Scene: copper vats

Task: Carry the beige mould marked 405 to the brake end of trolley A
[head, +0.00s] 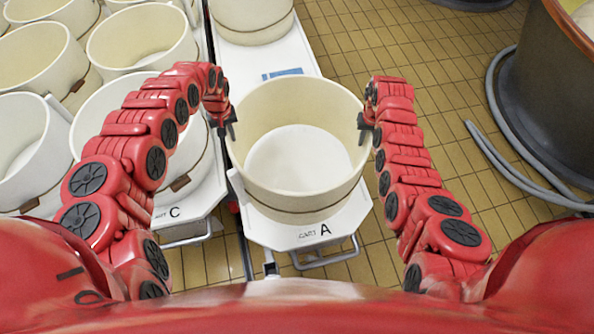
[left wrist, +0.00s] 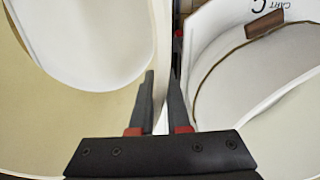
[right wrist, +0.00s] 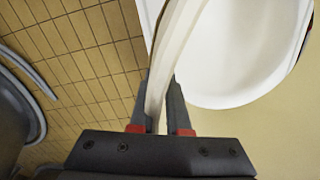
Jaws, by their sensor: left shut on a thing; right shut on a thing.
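A round beige mould (head: 300,160) is over the near end of trolley A (head: 275,235), upright and empty. No number 405 shows on it. My left gripper (head: 231,130) is shut on the left side of its rim; in the left wrist view the fingers (left wrist: 160,98) pinch the wall. My right gripper (head: 365,130) is shut on the right side of the rim, which passes between the fingers (right wrist: 163,98) in the right wrist view. Whether the mould's base touches the trolley I cannot tell.
Another beige mould (head: 252,22) stands at the trolley's far end, with a blue mark (head: 283,75) on the bare deck between. Trolley C (head: 208,195) and several moulds stand close on the left. A dark vat (head: 545,95) and grey hose (head: 500,160) are right, beyond open tiled floor.

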